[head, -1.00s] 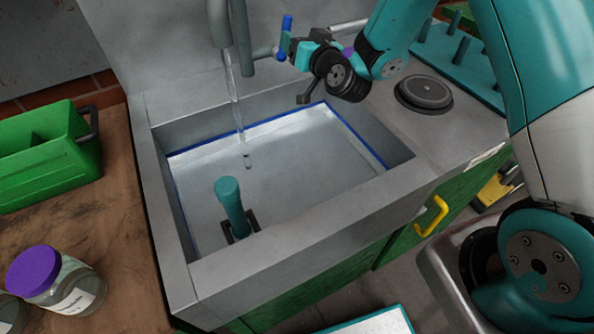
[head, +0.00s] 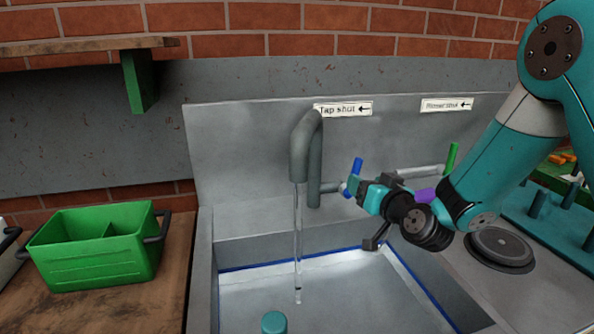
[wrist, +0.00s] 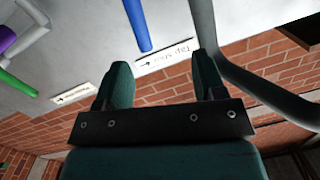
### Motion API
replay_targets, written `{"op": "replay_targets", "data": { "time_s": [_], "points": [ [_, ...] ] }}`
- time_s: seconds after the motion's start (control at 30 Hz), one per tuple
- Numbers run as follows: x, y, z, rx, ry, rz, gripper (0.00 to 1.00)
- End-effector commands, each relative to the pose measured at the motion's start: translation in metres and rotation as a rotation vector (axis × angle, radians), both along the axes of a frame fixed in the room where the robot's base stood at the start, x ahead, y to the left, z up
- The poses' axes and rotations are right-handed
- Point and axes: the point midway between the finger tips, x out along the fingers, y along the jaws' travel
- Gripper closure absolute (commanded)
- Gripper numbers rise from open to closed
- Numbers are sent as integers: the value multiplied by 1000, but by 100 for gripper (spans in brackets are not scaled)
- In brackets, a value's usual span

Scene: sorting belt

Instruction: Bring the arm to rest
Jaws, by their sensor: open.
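My gripper (head: 352,187) is at the tap's blue lever (head: 357,165), in front of the steel backsplash. The wrist view shows my gripper (wrist: 164,68) with its two dark teal fingers wide apart and nothing between them. The blue lever (wrist: 138,24) stands beyond the fingertips in that view; whether it touches them I cannot tell. My arm reaches in from the right over the sink. Water (head: 298,240) runs from the grey tap (head: 303,150).
The sink (head: 240,252) lies below my gripper, with a teal handle top (head: 273,322) in it. A green lever (head: 451,158) stands to the right. A green caddy (head: 95,262) sits on the left worktop. A round black lid (head: 500,248) and teal rack (head: 545,215) are right.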

Motion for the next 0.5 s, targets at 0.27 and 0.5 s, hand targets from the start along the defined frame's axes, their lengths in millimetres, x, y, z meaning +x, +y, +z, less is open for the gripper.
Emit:
{"op": "replay_targets", "data": {
  "time_s": [0.27, 0.5],
  "points": [
    [-99, 72, 70, -105, 391, 382, 36],
    [-238, 75, 102, -302, 812, 603, 36]
  ]
}}
